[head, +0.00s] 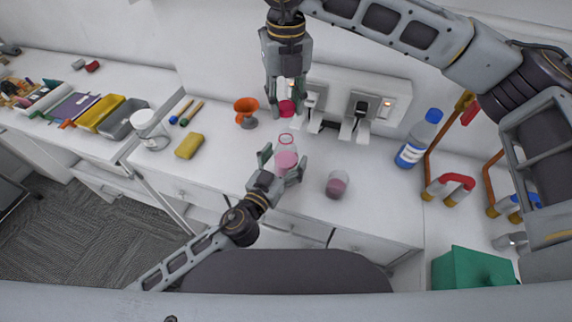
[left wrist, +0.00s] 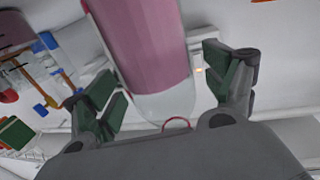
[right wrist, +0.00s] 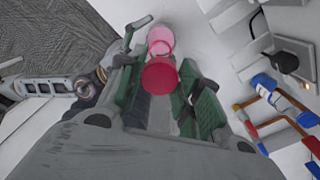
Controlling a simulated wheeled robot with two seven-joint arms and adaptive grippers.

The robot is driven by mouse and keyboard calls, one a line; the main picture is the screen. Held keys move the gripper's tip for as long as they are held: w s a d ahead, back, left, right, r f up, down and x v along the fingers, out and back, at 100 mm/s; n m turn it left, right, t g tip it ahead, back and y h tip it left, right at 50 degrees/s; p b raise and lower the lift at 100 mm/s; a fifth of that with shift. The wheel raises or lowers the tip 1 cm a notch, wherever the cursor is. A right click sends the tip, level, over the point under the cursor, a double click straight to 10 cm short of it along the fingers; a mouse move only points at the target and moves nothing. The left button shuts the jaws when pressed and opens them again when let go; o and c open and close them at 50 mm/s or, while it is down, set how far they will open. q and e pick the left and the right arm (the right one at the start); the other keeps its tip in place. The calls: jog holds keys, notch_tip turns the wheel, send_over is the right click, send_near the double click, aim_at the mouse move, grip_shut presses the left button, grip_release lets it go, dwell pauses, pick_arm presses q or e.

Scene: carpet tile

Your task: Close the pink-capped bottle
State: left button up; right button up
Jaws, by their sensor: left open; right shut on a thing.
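The clear bottle with pink contents (head: 286,160) stands upright on the white counter, its mouth uncovered. My left gripper (head: 281,166) is open around it; in the left wrist view, the bottle (left wrist: 150,45) lies between the spread fingers, with gaps visible. My right gripper (head: 290,103) points down above and slightly behind the bottle in the head view, shut on the pink cap (head: 287,109). In the right wrist view, the cap (right wrist: 160,76) is between the fingers, and the bottle's rim (right wrist: 159,36) shows just beyond, apart from it.
A glass of pink liquid (head: 337,185) stands right of the bottle. A blue-capped bottle (head: 416,140) stands right. Wall sockets (head: 361,106) are behind.

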aim_at(285, 132)
pick_arm(q)
jog(key=shift+w+d, duration=0.1)
jog(key=shift+w, duration=0.05)
jog(key=c, duration=1.5)
jog(key=shift+c, duration=0.3)
pick_arm(e)
jog(key=shift+f, duration=2.5)
jog(key=shift+f, duration=0.85)
jog(key=shift+f, duration=0.55)
pick_arm(q)
grip_shut()
